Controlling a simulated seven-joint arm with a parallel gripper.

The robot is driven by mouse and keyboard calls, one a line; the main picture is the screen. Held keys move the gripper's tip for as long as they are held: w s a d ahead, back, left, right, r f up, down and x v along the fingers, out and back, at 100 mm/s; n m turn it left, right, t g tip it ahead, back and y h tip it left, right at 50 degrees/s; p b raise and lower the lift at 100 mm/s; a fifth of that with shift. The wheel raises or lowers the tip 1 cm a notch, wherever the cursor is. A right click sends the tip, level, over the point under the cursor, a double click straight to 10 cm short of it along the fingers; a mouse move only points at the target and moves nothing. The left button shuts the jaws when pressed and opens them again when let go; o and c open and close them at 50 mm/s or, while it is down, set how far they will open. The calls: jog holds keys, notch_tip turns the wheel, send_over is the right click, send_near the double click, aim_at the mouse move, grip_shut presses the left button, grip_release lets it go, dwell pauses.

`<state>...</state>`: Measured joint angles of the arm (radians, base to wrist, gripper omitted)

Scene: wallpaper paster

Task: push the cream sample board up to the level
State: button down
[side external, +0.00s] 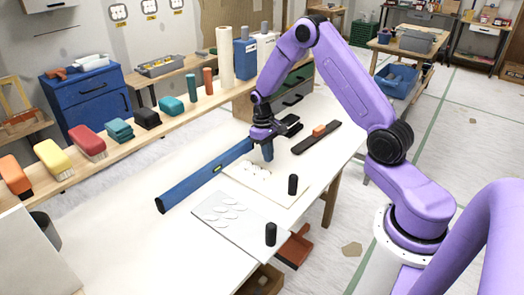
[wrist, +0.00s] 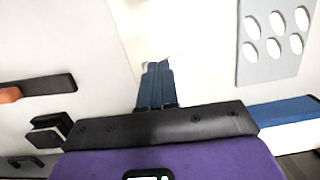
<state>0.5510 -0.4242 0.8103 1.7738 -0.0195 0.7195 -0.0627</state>
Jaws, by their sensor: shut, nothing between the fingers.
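The cream sample board (side external: 276,191) lies flat on the white table, with a dark upright knob (side external: 292,185) at its near right end and pale samples on it. The blue level (side external: 190,187) with a yellow-green vial lies along the board's far left side. I cannot tell whether they touch. My gripper (side external: 268,153) is shut and empty, pointing down at the board's far part beside the level's right end. In the wrist view its blue fingers (wrist: 157,72) are together over a pale surface; the board blends with the table there. The level (wrist: 284,112) shows partly at right.
A grey board (side external: 215,222) with oval samples and its own dark knob (side external: 271,234) lies nearer the camera. A dark bar (side external: 316,138) with an orange grip lies to the right. A shelf (side external: 140,130) of brushes and rolls stands behind. The table's left front is clear.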

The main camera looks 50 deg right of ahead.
jog(key=shift+w+d, duration=0.1)
jog(key=shift+w, duration=1.25)
jog(key=c, duration=1.2)
grip_release()
jog(key=o, duration=0.5)
jog(key=shift+s+r+m, duration=0.15)
jog(key=shift+r+m, duration=0.1)
jog(key=shift+m, duration=0.05)
jog(key=shift+s+d+r+m, duration=0.1)
jog(key=shift+s+r+m, duration=0.1)
jog(key=shift+r+m, duration=0.15)
jog(key=s+r+m+t, duration=0.1)
jog(key=s+r+m, duration=0.3)
jog(key=m, duration=0.5)
jog(key=s+r+m, duration=0.3)
jog(key=s+m, duration=0.5)
jog(key=m, duration=0.1)
jog(key=shift+s+r+t, duration=0.15)
jog(key=shift+r+t, duration=0.2)
jog(key=shift+t, duration=0.05)
